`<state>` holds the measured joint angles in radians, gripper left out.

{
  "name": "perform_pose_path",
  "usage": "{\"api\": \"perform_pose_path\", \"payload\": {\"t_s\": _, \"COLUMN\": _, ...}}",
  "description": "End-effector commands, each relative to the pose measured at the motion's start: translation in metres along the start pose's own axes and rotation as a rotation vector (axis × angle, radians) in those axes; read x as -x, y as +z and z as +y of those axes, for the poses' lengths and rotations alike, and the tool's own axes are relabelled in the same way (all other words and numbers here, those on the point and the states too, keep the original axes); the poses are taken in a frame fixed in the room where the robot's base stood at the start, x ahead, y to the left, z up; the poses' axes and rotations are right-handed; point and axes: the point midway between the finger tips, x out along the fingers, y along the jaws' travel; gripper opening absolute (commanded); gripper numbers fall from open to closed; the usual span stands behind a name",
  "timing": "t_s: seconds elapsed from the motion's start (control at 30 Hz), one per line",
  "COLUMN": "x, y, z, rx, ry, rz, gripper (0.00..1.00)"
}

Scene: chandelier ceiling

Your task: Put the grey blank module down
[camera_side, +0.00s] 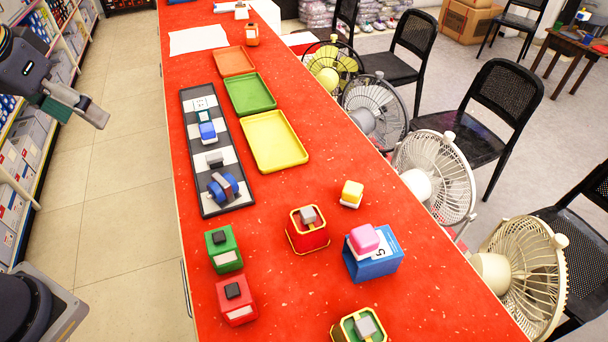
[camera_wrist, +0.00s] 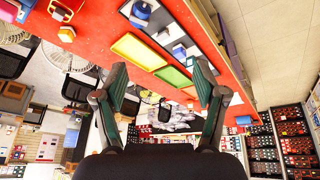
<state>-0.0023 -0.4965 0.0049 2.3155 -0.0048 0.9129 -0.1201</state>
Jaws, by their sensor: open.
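My gripper (camera_side: 82,110) is at the upper left in the side view, off the table's left side and above the floor. In the wrist view my gripper (camera_wrist: 162,85) has its two fingers spread wide with nothing between them. A small grey block (camera_side: 214,159) sits on a white square of the black rack (camera_side: 211,174). Another grey block (camera_side: 307,214) sits on top of a red box (camera_side: 308,236), and one more grey block (camera_side: 365,326) sits on a green and yellow box (camera_side: 347,329). I cannot tell which is the grey blank module.
The rack also holds a blue block (camera_side: 207,130) and a blue and red wheel-like part (camera_side: 222,188). Yellow (camera_side: 274,141), green (camera_side: 250,94) and orange (camera_side: 233,61) trays look empty. Green (camera_side: 224,249) and red (camera_side: 236,299) boxes stand near the left edge. Fans (camera_side: 434,178) line the right edge.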

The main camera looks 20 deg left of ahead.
Motion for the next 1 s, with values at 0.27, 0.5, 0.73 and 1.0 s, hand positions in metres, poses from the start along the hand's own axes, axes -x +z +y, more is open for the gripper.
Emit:
{"api": "perform_pose_path", "payload": {"t_s": 0.27, "x": 0.008, "y": 0.052, "z": -0.006, "rx": -0.128, "ry": 0.002, "rz": 0.081, "gripper": 0.71}}
{"api": "perform_pose_path", "payload": {"t_s": 0.5, "x": 0.008, "y": 0.053, "z": -0.006, "rx": -0.133, "ry": 0.002, "rz": 0.082, "gripper": 0.71}}
{"api": "perform_pose_path", "payload": {"t_s": 0.73, "x": 0.008, "y": 0.053, "z": -0.006, "rx": -0.131, "ry": 0.002, "rz": 0.082, "gripper": 0.71}}
{"api": "perform_pose_path", "payload": {"t_s": 1.0, "x": 0.008, "y": 0.053, "z": -0.006, "rx": -0.131, "ry": 0.002, "rz": 0.082, "gripper": 0.71}}
